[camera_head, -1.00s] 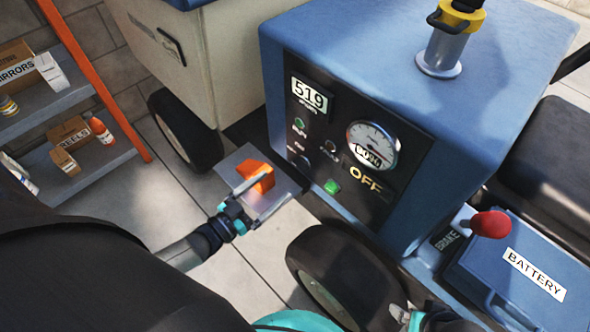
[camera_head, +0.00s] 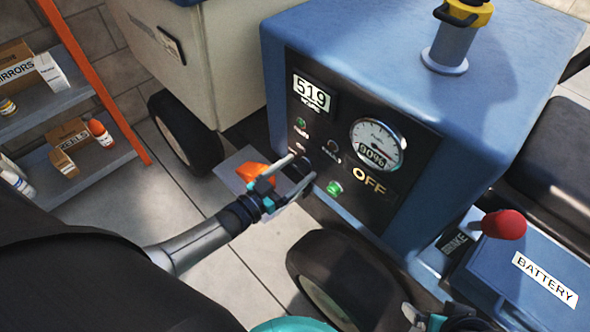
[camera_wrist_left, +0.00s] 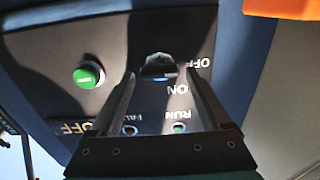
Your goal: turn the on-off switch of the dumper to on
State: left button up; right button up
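The dumper's blue housing (camera_head: 400,60) carries a black control panel (camera_head: 345,112) with a yellow OFF sign (camera_head: 369,183). The dark switch knob (camera_wrist_left: 160,67) shows in the left wrist view, with OFF and ON lettering beside it. My left gripper (camera_head: 302,170) is at the lower left of the panel; in the left wrist view its open fingers (camera_wrist_left: 163,85) lie on either side of the knob. I cannot tell whether they touch it. In the head view the gripper largely hides the knob. My right gripper (camera_head: 412,315) is partly visible at the bottom edge; its opening is unclear.
A green button (camera_head: 334,188) is near my left gripper; it also shows in the wrist view (camera_wrist_left: 89,75). An orange piece (camera_head: 257,171) is on a grey plate (camera_head: 232,164) behind the gripper. A red-knobbed brake lever (camera_head: 504,224) and battery (camera_head: 530,270) are at right.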

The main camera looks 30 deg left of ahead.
pick_arm(q)
jog(key=c, duration=1.1)
jog(key=shift+m, duration=0.4)
jog(key=m, duration=0.5)
jog(key=shift+s+d+f, duration=0.1)
jog(key=m, duration=0.3)
jog(key=shift+m+b, duration=0.4)
jog(key=shift+m, duration=1.1)
pick_arm(e)
jog(key=shift+r, duration=0.7)
jog(key=shift+s+r, duration=0.1)
jog(key=shift+r, duration=0.05)
